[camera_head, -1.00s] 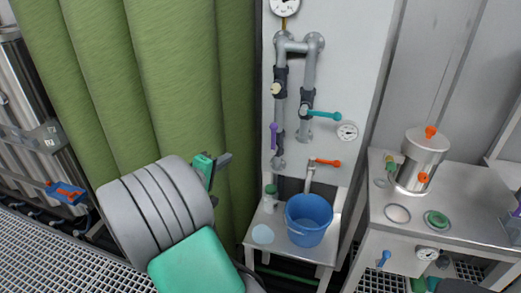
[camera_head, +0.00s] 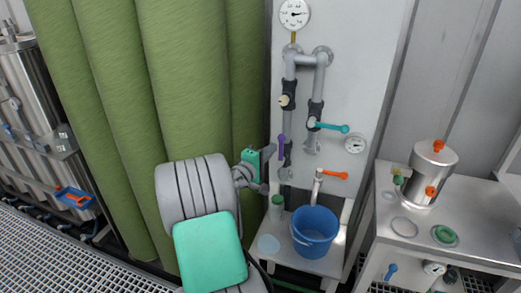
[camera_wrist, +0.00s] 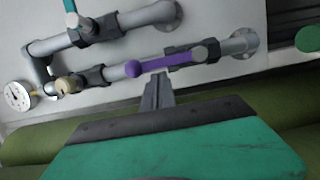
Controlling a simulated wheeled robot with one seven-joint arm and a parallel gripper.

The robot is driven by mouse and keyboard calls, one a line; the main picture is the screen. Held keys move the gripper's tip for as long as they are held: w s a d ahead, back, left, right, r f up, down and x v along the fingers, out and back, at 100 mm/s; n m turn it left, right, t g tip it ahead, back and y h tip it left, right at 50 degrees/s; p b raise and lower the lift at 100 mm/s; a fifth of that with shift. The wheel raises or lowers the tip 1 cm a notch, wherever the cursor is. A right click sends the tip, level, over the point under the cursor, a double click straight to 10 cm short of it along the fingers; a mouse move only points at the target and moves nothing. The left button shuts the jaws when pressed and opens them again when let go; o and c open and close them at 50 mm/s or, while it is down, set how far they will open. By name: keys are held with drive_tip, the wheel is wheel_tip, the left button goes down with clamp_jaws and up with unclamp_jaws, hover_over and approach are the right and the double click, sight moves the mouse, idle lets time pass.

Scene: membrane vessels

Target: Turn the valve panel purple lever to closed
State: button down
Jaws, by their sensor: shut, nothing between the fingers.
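The purple lever (camera_head: 281,147) is on the lower part of the left pipe of the valve panel (camera_head: 350,90). It stands roughly upright, along the pipe, in the head view. In the wrist view the purple lever (camera_wrist: 160,63) lies along the grey pipe, its round knob end at left and its pivot at right. My gripper (camera_head: 268,150) is just left of the lever in the head view. In the wrist view its shut fingers (camera_wrist: 158,80) point at the lever's middle, very close below it. I cannot tell whether they touch. Nothing is held.
A teal lever (camera_head: 331,127) and an orange lever (camera_head: 334,175) are to the right on the panel. A pressure gauge (camera_head: 294,13) is above. A blue bucket (camera_head: 314,232) stands on a small table below. Green curtains (camera_head: 180,80) hang to the left.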

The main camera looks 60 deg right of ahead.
drive_tip(key=shift+s+r+m, duration=0.1)
drive_tip(key=shift+s+m, duration=0.3)
drive_tip(key=shift+m, duration=0.2)
idle(0.4)
drive_tip(key=s+d+f+m+t+y+b, duration=0.1)
drive_tip(key=s+f+m+t+y+b, duration=0.2)
drive_tip(key=s+m+b, duration=0.5)
drive_tip(key=f+m+b, duration=0.1)
drive_tip(key=m+b, duration=0.4)
drive_tip(key=shift+s+d+t, duration=0.2)
drive_tip(key=shift+t, duration=0.2)
drive_tip(key=shift+r+b, duration=0.1)
drive_tip(key=shift+b, duration=0.3)
idle(0.5)
